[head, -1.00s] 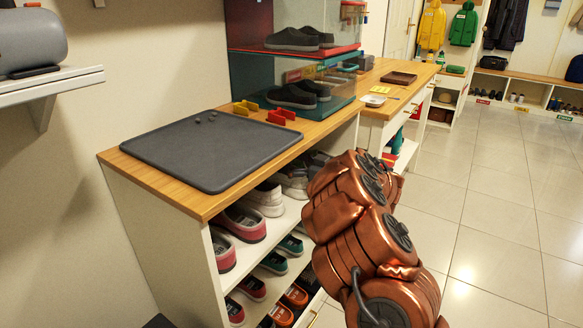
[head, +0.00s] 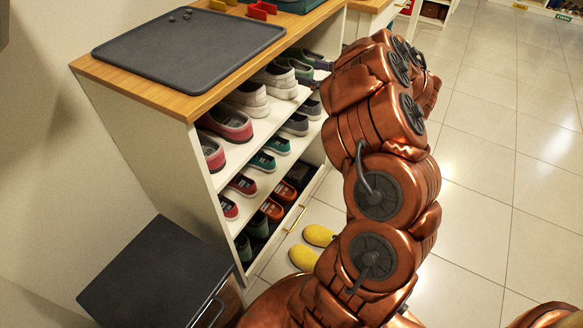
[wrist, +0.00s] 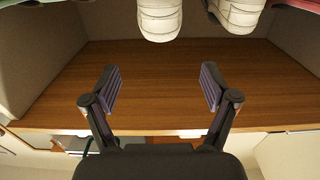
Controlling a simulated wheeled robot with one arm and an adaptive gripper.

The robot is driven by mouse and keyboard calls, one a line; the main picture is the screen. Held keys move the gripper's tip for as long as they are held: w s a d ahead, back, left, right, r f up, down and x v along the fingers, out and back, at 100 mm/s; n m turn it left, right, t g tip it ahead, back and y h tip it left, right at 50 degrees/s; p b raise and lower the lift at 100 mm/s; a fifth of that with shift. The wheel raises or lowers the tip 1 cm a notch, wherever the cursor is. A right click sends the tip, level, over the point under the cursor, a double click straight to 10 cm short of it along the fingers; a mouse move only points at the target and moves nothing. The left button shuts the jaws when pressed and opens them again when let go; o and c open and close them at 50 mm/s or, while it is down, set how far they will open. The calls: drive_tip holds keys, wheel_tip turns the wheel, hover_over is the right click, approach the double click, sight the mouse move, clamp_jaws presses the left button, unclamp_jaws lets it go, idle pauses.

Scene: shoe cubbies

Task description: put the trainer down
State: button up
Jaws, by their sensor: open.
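My gripper (wrist: 160,88) is open in the wrist view, with nothing between its two fingers. It faces a wooden surface (wrist: 160,70) inside the cubby. The ends of two white trainers (wrist: 160,18) show at the top edge of that view, apart from the fingers and cut off by the frame. In the head view, a white pair (head: 247,97) stands on the upper shelf between pink shoes and grey-green ones. I cannot tell which shoe is the task's trainer; none is held.
The shoe rack (head: 215,195) has shelves full of shoes. A dark grey mat (head: 185,45) lies on its wooden top, bare except for small pebble-like bits. Yellow shoes (head: 317,236) sit on the floor by the rack. A dark-topped box (head: 155,270) stands at lower left. Tiled floor is clear at right.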

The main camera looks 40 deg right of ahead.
drive_tip(key=w+d+r+m+g+h, duration=0.5)
drive_tip(key=r+h, duration=0.3)
drive_tip(key=h, duration=0.6)
drive_tip(key=s+a+f+m+g+y, duration=0.15)
drive_tip(key=s+a+f+g, duration=0.4)
drive_tip(key=s+a, duration=0.55)
drive_tip(key=s+a+f+m+g+y, duration=0.1)
drive_tip(key=s+a+f+g+y, duration=0.2)
drive_tip(key=s+a+f+g, duration=0.7)
drive_tip(key=s+a+r+n+y, duration=0.1)
drive_tip(key=s+a+n+y, duration=0.2)
drive_tip(key=s+a, duration=1.4)
drive_tip(key=a+y, duration=0.1)
drive_tip(key=a, duration=0.2)
drive_tip(key=shift+r+n, duration=0.35)
drive_tip(key=shift+r, duration=0.1)
